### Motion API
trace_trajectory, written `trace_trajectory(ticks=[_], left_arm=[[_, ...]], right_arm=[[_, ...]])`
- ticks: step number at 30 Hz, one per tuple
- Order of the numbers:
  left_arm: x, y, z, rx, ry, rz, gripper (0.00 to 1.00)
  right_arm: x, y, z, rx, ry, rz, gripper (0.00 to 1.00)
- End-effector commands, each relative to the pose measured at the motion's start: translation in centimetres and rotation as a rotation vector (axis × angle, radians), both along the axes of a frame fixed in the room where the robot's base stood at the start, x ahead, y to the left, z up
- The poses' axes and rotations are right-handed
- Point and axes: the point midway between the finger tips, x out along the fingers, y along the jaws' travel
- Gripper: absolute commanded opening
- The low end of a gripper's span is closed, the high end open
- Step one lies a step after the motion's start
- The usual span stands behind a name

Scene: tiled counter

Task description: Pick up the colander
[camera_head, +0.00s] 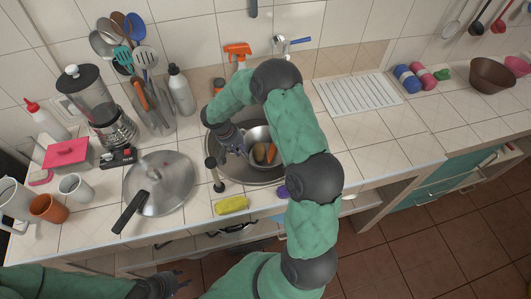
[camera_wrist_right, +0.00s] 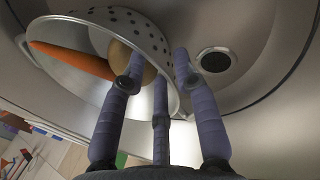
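The metal colander (camera_head: 262,132) sits in the round sink, with an orange carrot and a tan round vegetable inside. The right wrist view shows its perforated wall (camera_wrist_right: 146,28) and rim from close up. My right gripper (camera_head: 240,147) is at the colander's left side. In the right wrist view its fingers (camera_wrist_right: 160,75) are spread, with one over the bowl's inside and another outside the wall. No firm grip is visible. My left gripper (camera_head: 172,283) is low at the bottom edge, away from the counter; its finger opening is unclear.
A utensil holder, bottles and a blender (camera_head: 90,105) stand behind on the left. The drainboard (camera_head: 357,94) on the right is clear.

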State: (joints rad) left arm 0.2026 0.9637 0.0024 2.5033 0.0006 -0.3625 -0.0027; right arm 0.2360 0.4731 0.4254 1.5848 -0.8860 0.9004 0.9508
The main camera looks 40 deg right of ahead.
Motion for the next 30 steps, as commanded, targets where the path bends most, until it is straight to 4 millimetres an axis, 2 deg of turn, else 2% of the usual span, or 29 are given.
trace_trajectory(ticks=[3,10,13,14,25,30], left_arm=[[0.0,0.0,-0.3,0.000,0.000,0.000,0.40],[0.0,0.0,-0.2,0.000,0.000,0.000,0.40],[0.0,0.0,-0.2,0.000,0.000,0.000,0.40],[0.0,0.0,-0.2,0.000,0.000,0.000,0.40],[0.0,0.0,-0.2,0.000,0.000,0.000,0.40],[0.0,0.0,0.1,0.000,0.000,0.000,0.40]], right_arm=[[-0.2,-0.4,-1.2,0.001,0.002,-0.001,0.30],[-0.2,-0.4,-1.3,0.000,0.000,0.000,0.30],[-0.2,-0.4,-1.3,0.000,0.000,0.000,0.02],[-0.2,-0.4,-1.3,0.000,0.000,0.000,0.00],[-0.2,-0.4,-1.1,-0.001,-0.002,0.000,0.00],[-0.1,-0.4,0.3,-0.002,-0.004,-0.001,0.00]])
